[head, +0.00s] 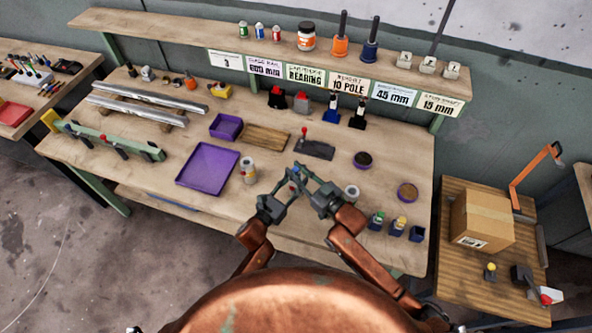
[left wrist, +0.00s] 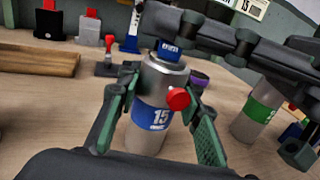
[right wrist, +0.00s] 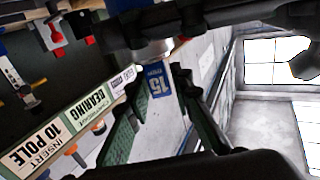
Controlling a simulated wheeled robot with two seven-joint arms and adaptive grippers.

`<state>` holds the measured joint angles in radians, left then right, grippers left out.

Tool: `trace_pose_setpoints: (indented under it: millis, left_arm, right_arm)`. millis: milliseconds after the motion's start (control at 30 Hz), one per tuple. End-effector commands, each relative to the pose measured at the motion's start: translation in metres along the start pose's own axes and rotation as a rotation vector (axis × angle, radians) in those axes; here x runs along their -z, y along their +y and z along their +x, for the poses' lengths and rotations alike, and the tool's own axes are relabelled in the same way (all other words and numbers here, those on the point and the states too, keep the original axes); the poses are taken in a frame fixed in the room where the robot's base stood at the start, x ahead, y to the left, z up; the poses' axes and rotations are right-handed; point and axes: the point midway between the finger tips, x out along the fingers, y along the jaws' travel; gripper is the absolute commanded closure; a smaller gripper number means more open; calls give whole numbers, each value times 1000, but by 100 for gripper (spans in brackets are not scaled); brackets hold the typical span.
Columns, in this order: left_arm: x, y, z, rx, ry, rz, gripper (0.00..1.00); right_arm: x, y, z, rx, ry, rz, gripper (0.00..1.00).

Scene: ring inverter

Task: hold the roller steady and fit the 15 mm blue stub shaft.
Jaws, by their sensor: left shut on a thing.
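The silver roller (left wrist: 146,137) with a blue 15 mm band and a red knob (left wrist: 178,98) stands between the pads of my left gripper (head: 284,191), which is shut on it. The blue 15 mm stub shaft (left wrist: 169,51) sits upright at the roller's top; how deep it is seated I cannot tell. It also shows in the right wrist view (right wrist: 159,82). My right gripper (head: 309,178) reaches over the roller's top from the right. Its fingers are spread around the stub with gaps beside it. The head view mostly hides roller and stub behind my grippers.
A green-banded roller (left wrist: 258,108) stands close on the right, and another roller (head: 248,170) stands on the left. A purple tray (head: 190,180) lies at left. Several small dark blue cups (head: 417,234) stand at the front right. A black fixture with a red knob (head: 315,149) is behind.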

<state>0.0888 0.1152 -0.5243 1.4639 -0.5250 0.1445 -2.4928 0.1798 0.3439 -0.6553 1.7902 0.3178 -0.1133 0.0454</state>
Motion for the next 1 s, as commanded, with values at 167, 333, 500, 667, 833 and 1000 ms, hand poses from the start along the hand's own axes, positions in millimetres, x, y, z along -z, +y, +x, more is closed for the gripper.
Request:
trace_pose_setpoints:
  millis: [167, 333, 500, 667, 833, 1000]
  left_arm:
    - [0, 0, 0, 0, 1, 0, 100]
    - [0, 0, 0, 0, 1, 0, 100]
    - [0, 0, 0, 0, 1, 0, 100]
    - [0, 0, 0, 0, 1, 0, 100]
    - [0, 0, 0, 0, 1, 0, 100]
    - [0, 0, 0, 0, 1, 0, 100]
  right_arm:
    - [0, 0, 0, 0, -1, 0, 65]
    - [0, 0, 0, 0, -1, 0, 65]
    - [-2, 0, -4, -1, -3, 0, 65]
    - [-2, 1, -25, -1, -5, -1, 65]
    - [-2, 0, -61, 0, -5, 0, 65]
    - [-1, 0, -93, 0, -4, 0, 65]
